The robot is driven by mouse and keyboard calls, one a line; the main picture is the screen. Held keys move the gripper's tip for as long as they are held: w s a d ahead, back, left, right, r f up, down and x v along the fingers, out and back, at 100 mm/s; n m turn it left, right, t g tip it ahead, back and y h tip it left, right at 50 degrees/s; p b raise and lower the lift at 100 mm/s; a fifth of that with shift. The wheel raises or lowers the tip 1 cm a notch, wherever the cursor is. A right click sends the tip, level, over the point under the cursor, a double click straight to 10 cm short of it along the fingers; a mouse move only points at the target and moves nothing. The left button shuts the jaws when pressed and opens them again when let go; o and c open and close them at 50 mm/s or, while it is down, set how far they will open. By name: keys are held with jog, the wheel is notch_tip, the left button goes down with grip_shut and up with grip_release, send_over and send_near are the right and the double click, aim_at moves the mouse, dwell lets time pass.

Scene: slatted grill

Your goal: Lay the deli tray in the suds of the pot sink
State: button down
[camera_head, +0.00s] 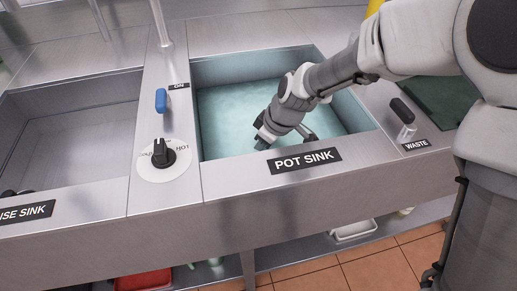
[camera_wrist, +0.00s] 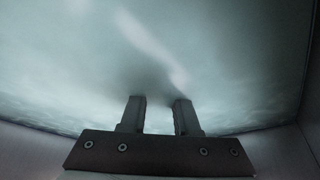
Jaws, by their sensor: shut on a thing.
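The pot sink (camera_head: 306,160) is in the middle of the head view, its basin filled with pale blue-green suds (camera_head: 232,115). My gripper (camera_head: 287,141) reaches down into this basin near its front wall. In the wrist view the two fingers of my gripper (camera_wrist: 160,99) stand a little apart, and their tips fade into the cloudy suds (camera_wrist: 70,60). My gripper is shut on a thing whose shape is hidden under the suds. I take it to be the deli tray, though no tray outline shows in the basin.
The rinse sink (camera_head: 75,130) lies to the left, beyond a divider with a blue-handled lever (camera_head: 161,100) and a hot-water dial (camera_head: 164,158). A black-handled waste lever (camera_head: 403,112) stands at the right. A white tub (camera_head: 354,231) and a red tub (camera_head: 143,280) sit below the counter.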

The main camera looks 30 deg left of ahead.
jog(key=c, duration=0.7)
grip_release()
jog(key=shift+o, duration=0.2)
jog(key=shift+r, duration=0.25)
jog(key=p+v, duration=0.2)
jog(key=v, duration=0.5)
jog(key=shift+d+r, duration=0.1)
jog(key=shift+r+p, duration=0.1)
jog(key=shift+p, duration=0.2)
